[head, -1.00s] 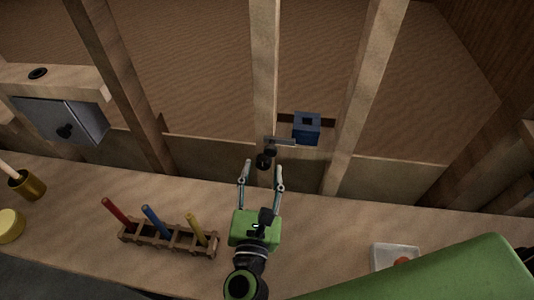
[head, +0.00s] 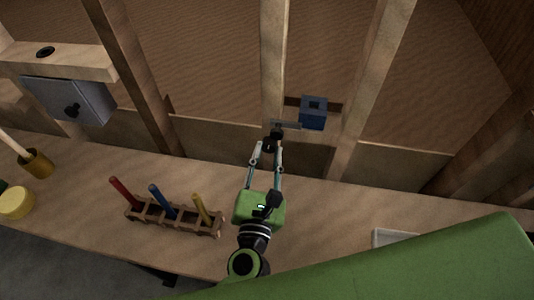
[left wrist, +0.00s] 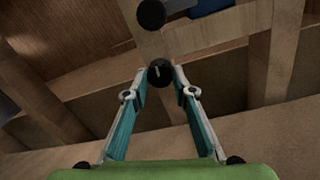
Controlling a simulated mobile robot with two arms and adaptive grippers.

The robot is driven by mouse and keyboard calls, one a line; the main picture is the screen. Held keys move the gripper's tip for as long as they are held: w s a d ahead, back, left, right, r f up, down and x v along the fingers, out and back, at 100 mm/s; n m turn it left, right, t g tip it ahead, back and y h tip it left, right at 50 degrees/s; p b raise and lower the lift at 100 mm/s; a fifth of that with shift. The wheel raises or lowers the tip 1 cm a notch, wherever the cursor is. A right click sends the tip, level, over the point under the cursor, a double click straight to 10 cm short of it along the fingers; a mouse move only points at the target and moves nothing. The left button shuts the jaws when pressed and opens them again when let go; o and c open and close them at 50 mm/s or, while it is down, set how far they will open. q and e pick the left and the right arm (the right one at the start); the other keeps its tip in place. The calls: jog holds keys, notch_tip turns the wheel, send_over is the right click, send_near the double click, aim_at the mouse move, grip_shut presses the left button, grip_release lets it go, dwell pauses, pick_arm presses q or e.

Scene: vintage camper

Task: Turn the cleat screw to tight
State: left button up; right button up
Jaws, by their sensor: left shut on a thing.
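The cleat screw shows as a small black knob with a pale line on its face in the left wrist view (left wrist: 160,73). It sits on the middle wooden post (head: 272,70), below a grey metal bar (head: 287,125). My left gripper (head: 269,147) reaches up to it from the bench, its two fingertips closed on the knob's sides. In the left wrist view the fingertips (left wrist: 162,74) touch the knob left and right. A second round black piece (left wrist: 151,14) shows above it. My right gripper is not in view.
A blue block (head: 313,113) with a square hole sits right of the post. A wooden rack (head: 172,217) with red, blue and yellow sticks stands on the bench left of my arm. A white tray (head: 394,237) is partly hidden by my green body part.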

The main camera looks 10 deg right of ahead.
pick_arm(q)
jog(key=shift+m+p, duration=0.6)
jog(key=shift+m, duration=0.5)
jog(key=m+p, duration=0.1)
jog(key=m, duration=0.1)
jog(key=shift+m, duration=0.4)
jog(key=m+p, duration=0.2)
jog(key=m, duration=0.2)
jog(key=shift+w+m, duration=0.1)
jog(key=shift+m, duration=0.2)
jog(key=m+p, duration=0.2)
jog(key=m, duration=0.2)
jog(key=shift+r+h, duration=0.1)
jog(key=shift+h, duration=0.3)
jog(key=m+p, duration=0.2)
jog(key=m, duration=0.3)
jog(key=shift+a+m+p, duration=0.1)
jog(key=shift+m+p, duration=0.2)
jog(key=shift+p, duration=0.1)
jog(key=m+p, duration=0.1)
jog(key=m, duration=0.3)
jog(key=shift+w+h+p, duration=0.1)
jog(key=shift+h+p, duration=0.2)
jog(key=shift+p, duration=0.05)
jog(key=shift+m, duration=0.3)
jog(key=shift+r, duration=0.1)
